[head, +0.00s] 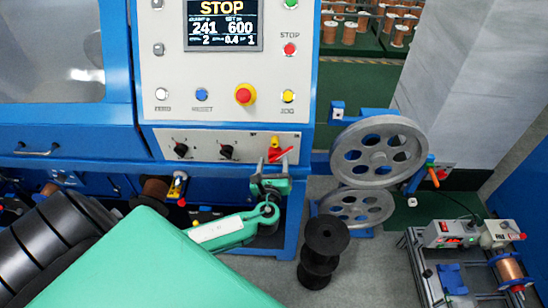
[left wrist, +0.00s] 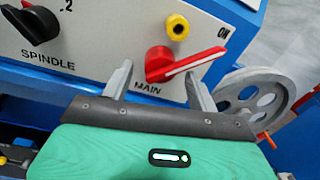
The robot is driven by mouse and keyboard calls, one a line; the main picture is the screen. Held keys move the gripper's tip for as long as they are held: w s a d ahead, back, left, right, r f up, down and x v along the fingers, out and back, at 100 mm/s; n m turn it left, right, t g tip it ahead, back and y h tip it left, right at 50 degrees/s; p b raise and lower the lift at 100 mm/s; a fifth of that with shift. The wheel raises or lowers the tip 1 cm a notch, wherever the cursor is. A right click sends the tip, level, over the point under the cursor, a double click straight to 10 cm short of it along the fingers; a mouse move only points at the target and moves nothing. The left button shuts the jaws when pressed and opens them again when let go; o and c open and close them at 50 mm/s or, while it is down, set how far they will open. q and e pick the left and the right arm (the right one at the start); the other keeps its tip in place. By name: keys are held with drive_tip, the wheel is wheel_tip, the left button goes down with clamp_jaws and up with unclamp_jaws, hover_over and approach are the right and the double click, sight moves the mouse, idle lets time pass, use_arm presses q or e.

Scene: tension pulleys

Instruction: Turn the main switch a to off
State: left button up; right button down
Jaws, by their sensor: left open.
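The main switch (head: 281,154) is a red handle with a white stripe on the lower front panel of the blue and white machine. It also shows in the left wrist view (left wrist: 180,65), above the label "MAIN", its long end pointing right and slightly up, below the label "ON". A yellow knob-like part (left wrist: 177,27) sits just above it. My left gripper (head: 270,172) is just below and in front of the switch. In the left wrist view its two grey fingers (left wrist: 160,85) are open, one on each side of the handle; contact cannot be told. My right gripper is not in view.
Black spindle knobs (head: 227,151) sit left of the switch. Above are a red and yellow stop button (head: 244,94) and a screen (head: 222,24) reading STOP. Grey pulleys (head: 378,152) stand close on the right. A black spool (head: 326,240) stands below them.

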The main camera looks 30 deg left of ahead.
use_arm(q)
drive_tip(key=shift+x, duration=0.85)
drive_tip(key=shift+c, duration=0.4)
